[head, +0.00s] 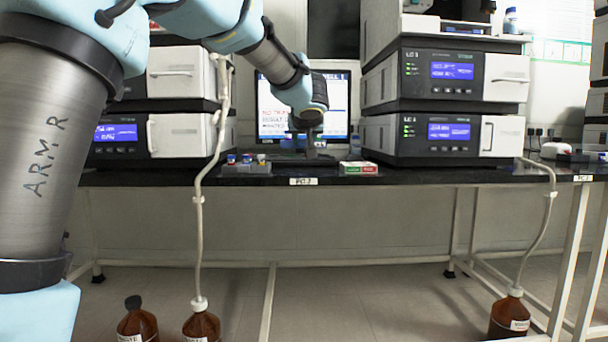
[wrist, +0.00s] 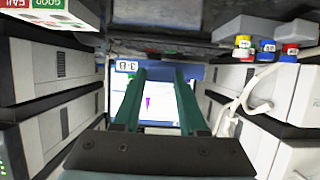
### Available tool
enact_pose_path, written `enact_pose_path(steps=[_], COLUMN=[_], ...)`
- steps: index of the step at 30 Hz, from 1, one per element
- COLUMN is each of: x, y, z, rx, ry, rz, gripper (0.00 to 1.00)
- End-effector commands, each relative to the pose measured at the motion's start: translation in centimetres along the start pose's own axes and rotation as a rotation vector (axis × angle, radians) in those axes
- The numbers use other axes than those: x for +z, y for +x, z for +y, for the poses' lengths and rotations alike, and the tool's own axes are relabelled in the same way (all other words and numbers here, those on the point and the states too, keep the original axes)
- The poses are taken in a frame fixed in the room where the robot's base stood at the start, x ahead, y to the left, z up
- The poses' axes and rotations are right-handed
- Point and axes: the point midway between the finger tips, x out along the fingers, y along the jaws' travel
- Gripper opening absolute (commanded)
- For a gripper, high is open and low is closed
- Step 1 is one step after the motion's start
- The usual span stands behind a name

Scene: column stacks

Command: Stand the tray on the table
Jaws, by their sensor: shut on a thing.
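My gripper (head: 310,132) hangs over the middle of the bench in front of the monitor, and its green fingers also show in the wrist view (wrist: 161,75). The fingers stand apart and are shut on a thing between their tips. In the head view what I hold is mostly lost against the monitor and my own gripper. I cannot tell whether it touches the bench.
A grey rack with coloured-cap vials (head: 247,166) stands left of my gripper. A box with green and red labels (head: 358,168) stands to the right. Instrument stacks (head: 445,105) flank both sides, with the monitor (head: 270,105) behind. The black bench (head: 420,176) has a clear front strip.

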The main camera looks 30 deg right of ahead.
Motion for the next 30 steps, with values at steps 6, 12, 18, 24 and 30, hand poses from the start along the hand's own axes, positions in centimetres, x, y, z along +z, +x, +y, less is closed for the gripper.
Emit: enact_pose_path(steps=[6, 12, 18, 24, 30], x=[3.0, 4.4, 6.4, 6.2, 6.3], y=[1.2, 1.8, 2.6, 2.6, 2.6], z=[0.1, 0.1, 0.1, 0.1, 0.1], rx=[0.001, 0.002, 0.002, 0.001, 0.001], ry=[0.000, 0.000, 0.000, 0.000, -0.001], rz=[0.000, 0.000, 0.001, 0.000, -0.001], gripper=[0.00, 0.00, 0.00, 0.00, 0.61])
